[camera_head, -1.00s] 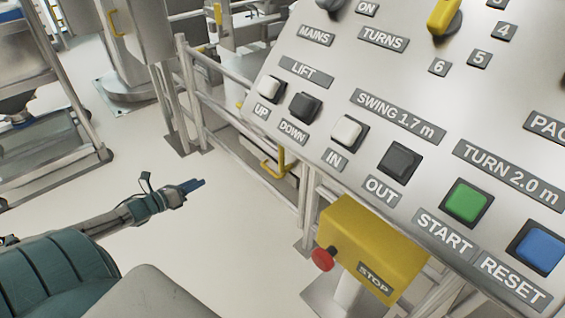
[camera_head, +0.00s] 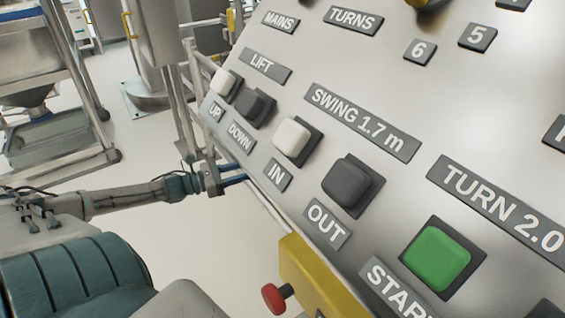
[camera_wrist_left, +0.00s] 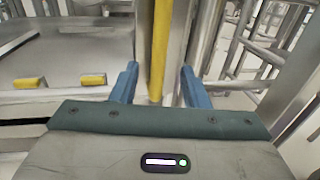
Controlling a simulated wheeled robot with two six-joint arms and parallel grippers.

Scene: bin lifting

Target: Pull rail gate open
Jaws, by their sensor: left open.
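My left gripper (camera_head: 236,176) is open at the edge of the control panel, in front of the rail. In the left wrist view its two blue fingers (camera_wrist_left: 160,84) stand apart with a yellow upright bar (camera_wrist_left: 158,48) showing between them, nearer the left finger. The bar looks like the gate handle; I cannot tell how far it lies between the fingertips. The metal rail (camera_head: 266,203) of the gate runs down behind the panel in the head view, where the panel hides the handle. My right gripper is not in view.
The large tilted control panel (camera_head: 400,75) fills the right side, close to my left gripper. A yellow stop box (camera_head: 312,278) with a red button (camera_head: 274,298) sits below it. A metal frame (camera_head: 75,95) stands at left. Pale floor (camera_head: 190,240) lies open between.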

